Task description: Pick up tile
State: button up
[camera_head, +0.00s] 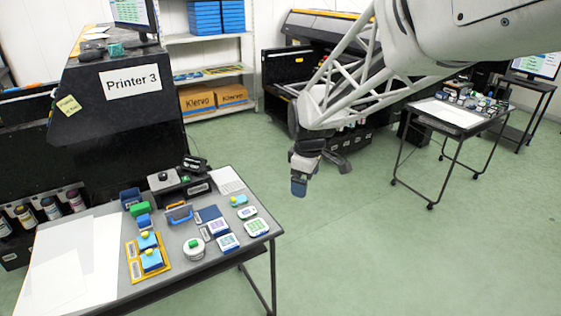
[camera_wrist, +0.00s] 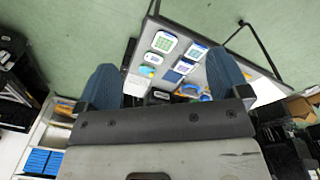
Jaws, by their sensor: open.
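Several flat square tiles lie on the near grey table. A white tile with a green face (camera_head: 256,227) is near its right edge, with a smaller pale tile (camera_head: 247,212) behind it. Tiles with blue-violet faces (camera_head: 229,242) lie to their left. I cannot tell which one is meant. My gripper (camera_head: 299,188) hangs in the air right of the table, above the floor, apart from all tiles. In the wrist view, its two blue fingers (camera_wrist: 162,60) are spread wide with nothing held, and the green-faced tile (camera_wrist: 164,42) shows between them in the distance.
The table (camera_head: 190,268) also bears a round white container (camera_head: 194,249), a yellow tray (camera_head: 133,270) with blue blocks, and a blue-handled item (camera_head: 179,212). White sheets cover its left side. A second table (camera_head: 452,112) stands at back right. Green floor between them is clear.

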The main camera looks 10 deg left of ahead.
jog(key=w+a+f+n, duration=0.25)
jog(key=a+f, duration=0.25)
jog(key=a, duration=0.3)
jog(key=w+a+f+n, duration=0.2)
jog(key=a+f+n, duration=0.15)
jog(key=a, duration=0.45)
jog(key=n+g, duration=0.1)
jog(key=n, duration=0.4)
send_over(218, 225)
notch_tip(218, 225, down, 12)
jog(key=shift+f, duration=0.25)
jog(key=shift+s, duration=0.1)
jog(key=shift+f, duration=1.3)
jog(key=shift+a+f, duration=0.1)
jog(key=shift+f, duration=2.5)
jog(key=c, duration=1.1)
